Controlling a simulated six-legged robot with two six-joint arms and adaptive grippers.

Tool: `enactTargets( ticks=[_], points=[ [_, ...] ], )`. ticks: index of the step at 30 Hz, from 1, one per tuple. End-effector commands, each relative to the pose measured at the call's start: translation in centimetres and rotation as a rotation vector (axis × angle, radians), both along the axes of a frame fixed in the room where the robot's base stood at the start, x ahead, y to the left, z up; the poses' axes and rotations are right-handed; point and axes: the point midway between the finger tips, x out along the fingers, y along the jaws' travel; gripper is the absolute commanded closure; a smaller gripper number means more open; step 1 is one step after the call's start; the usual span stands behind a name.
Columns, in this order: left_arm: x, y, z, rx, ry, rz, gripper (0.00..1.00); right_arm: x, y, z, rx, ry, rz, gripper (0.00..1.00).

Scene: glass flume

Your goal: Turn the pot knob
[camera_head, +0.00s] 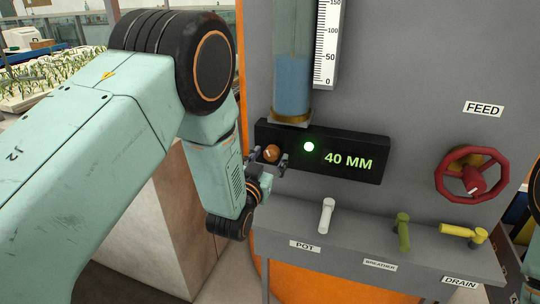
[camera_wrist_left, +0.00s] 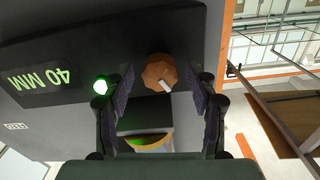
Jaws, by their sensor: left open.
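A round copper-orange knob (camera_head: 271,153) with a pale pointer mark sits at the left end of the black display panel (camera_head: 350,168), beside a lit green lamp (camera_head: 309,147). In the left wrist view the faceted knob (camera_wrist_left: 158,70) lies between the two fingers. My left gripper (camera_head: 267,164) is open around it, with gaps visible on both sides in the wrist view. The left arm fills the left of the head view. The POT label (camera_head: 305,246) is under a white lever (camera_head: 326,215) on the ledge, not under this knob. My right gripper is not visible.
The display reads 40 MM. A glass tube (camera_head: 293,60) with blue water and a scale (camera_head: 327,45) stands above it. The ledge carries a green lever (camera_head: 402,232) and a yellow lever (camera_head: 465,234). A red wheel (camera_head: 472,174) is at right, under a FEED label (camera_head: 484,109).

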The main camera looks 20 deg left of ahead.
Motion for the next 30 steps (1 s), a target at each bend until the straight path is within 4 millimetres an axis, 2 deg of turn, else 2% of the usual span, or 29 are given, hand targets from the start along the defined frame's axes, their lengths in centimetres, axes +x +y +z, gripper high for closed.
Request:
enactTargets(
  ticks=[5,13,30],
  points=[
    [1.01,0.0,-0.01,0.0,0.001,0.0,0.42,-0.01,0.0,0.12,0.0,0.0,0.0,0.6],
    [1.14,-0.02,-0.03,0.0,0.001,0.0,0.42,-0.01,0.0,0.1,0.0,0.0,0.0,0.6],
    [1.11,-0.03,-0.01,-0.001,0.001,0.0,0.9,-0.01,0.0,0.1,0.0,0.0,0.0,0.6]
  ],
)
